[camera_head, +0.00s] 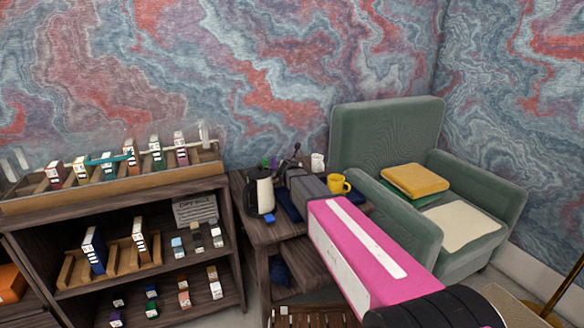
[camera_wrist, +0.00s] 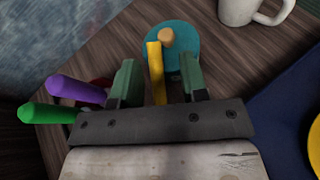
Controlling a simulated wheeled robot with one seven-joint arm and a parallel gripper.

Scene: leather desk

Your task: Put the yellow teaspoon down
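A yellow bar-shaped handle (camera_wrist: 156,75), which looks like the yellow teaspoon, stands between the two green fingers of my gripper (camera_wrist: 158,66) in the wrist view. Gaps show on both sides of it, so the fingers are open around it and not pressing on it. Its lower end is hidden behind my gripper's body. A teal round object (camera_wrist: 182,50) lies just beyond the fingertips, with a small tan-orange knob (camera_wrist: 165,38) by the handle's far end. In the head view the spoon is hidden behind my arm.
Purple (camera_wrist: 76,92) and green (camera_wrist: 45,114) handles stick out at the left. A dark blue mat (camera_wrist: 285,110) lies at right. In the head view, a yellow mug (camera_head: 338,184) and a black-and-white kettle (camera_head: 260,190) flank my gripper.

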